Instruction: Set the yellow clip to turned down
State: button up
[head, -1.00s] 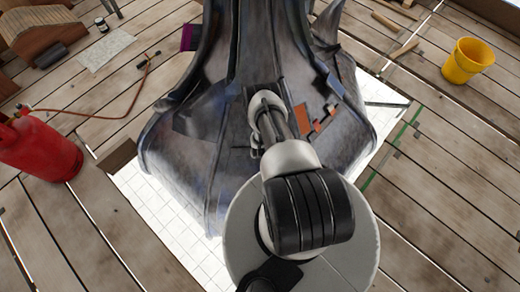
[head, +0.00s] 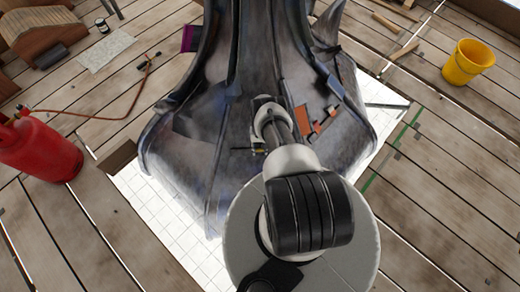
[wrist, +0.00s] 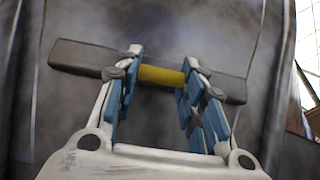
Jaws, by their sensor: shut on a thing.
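The yellow clip (wrist: 161,76) shows in the wrist view as a short yellow band between my fingers. It lies along a dark bar (wrist: 225,86) that runs almost level across the grey metal, tilting slightly down to the right. My gripper (wrist: 162,70) is shut on the clip, with blue pads at both sides of it. In the head view my gripper (head: 258,143) is at the front face of the spire finial (head: 205,140). The clip is mostly hidden there by my wrist, and its ends are covered by the pads.
Orange patches (head: 302,118) show on the finial to the right of my arm. A red gas cylinder (head: 40,148) with a hose stands at left. A yellow bucket (head: 468,62) stands at upper right.

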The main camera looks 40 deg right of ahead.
jog(key=shift+w+d+r, duration=0.15)
jog(key=shift+d+r, duration=0.05)
dwell(0.4)
jog(key=o, duration=1.1)
jog(key=shift+a, duration=0.1)
jog(key=r, duration=0.4)
jog(key=w+r, duration=0.1)
jog(key=r, duration=0.3)
jog(key=d+r, duration=0.1)
jog(key=r, duration=0.2)
jog(key=shift+w+d+r, duration=0.1)
jog(key=shift+w+r, duration=0.05)
jog(key=shift+r, duration=0.25)
